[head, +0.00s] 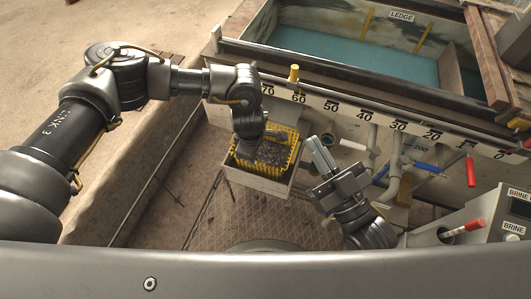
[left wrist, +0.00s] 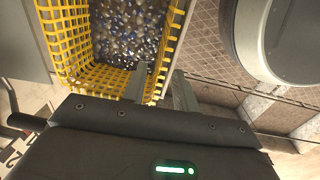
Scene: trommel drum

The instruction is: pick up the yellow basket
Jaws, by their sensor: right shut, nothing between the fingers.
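The yellow basket (head: 293,155) is an open mesh basket holding dark, glossy pebbles. It stands in a pale open box below the scale rail, in the middle of the head view. In the left wrist view the basket (left wrist: 85,75) fills the upper left. My left gripper (left wrist: 161,70) is open at the basket's near right corner. One finger overlaps the basket's wall and the other is outside it; I cannot tell whether either touches. In the head view my left wrist hides part of the basket. My right gripper (head: 320,155) is shut and empty, right of the basket.
The pale box (head: 254,181) surrounds the basket closely. Behind it runs a numbered scale rail (head: 350,110) before a tank of teal liquid (head: 350,60). Pipes with blue and red handles (head: 470,170) stand at the right.

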